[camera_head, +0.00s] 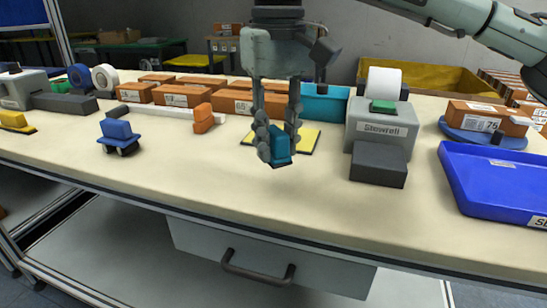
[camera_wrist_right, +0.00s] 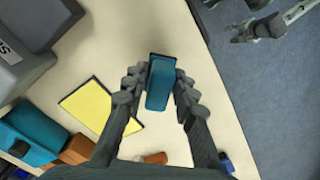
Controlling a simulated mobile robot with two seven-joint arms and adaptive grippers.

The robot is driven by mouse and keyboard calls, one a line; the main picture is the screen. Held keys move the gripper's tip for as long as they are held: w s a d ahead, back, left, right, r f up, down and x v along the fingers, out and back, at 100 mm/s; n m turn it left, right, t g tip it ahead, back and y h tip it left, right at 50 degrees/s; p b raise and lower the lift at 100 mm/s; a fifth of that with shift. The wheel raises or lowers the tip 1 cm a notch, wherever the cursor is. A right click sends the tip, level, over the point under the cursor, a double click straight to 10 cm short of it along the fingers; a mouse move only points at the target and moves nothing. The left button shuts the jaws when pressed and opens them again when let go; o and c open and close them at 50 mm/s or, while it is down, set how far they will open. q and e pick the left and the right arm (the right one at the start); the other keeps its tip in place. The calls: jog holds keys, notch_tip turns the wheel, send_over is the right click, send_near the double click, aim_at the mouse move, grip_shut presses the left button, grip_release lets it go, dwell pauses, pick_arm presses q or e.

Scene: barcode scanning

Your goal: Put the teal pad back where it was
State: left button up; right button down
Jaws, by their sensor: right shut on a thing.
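The teal pad (camera_head: 280,146) is a small teal block on a thin dark base. It is held between the fingertips of my right gripper (camera_head: 277,140), low over the front part of the table. The right wrist view shows the pad (camera_wrist_right: 160,84) between both fingers. Whether its base touches the tabletop is unclear. A flat yellow pad (camera_head: 305,140) with a dark edge lies just behind it, partly hidden by the fingers. A dark gripper, likely my left one (camera_wrist_right: 262,26), shows above the floor in the right wrist view; its opening is unclear.
A grey label machine (camera_head: 381,130) stands to the right, with a blue tray (camera_head: 490,175) beyond it. A teal bin (camera_head: 324,104) and orange boxes (camera_head: 180,96) stand behind. The front table strip is clear.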

aim_at(274, 183)
jog(key=shift+w+a+f, duration=0.25)
jog(key=shift+w+f, duration=0.15)
jog(key=shift+w, duration=0.05)
notch_tip(274, 183, down, 3)
jog(key=shift+f, duration=0.1)
pick_arm(q)
jog(key=shift+w+d+f, duration=0.15)
jog(key=shift+w+f, duration=0.1)
jog(key=shift+f, duration=0.2)
pick_arm(e)
jog(key=shift+f, duration=0.25)
jog(key=shift+f, duration=0.15)
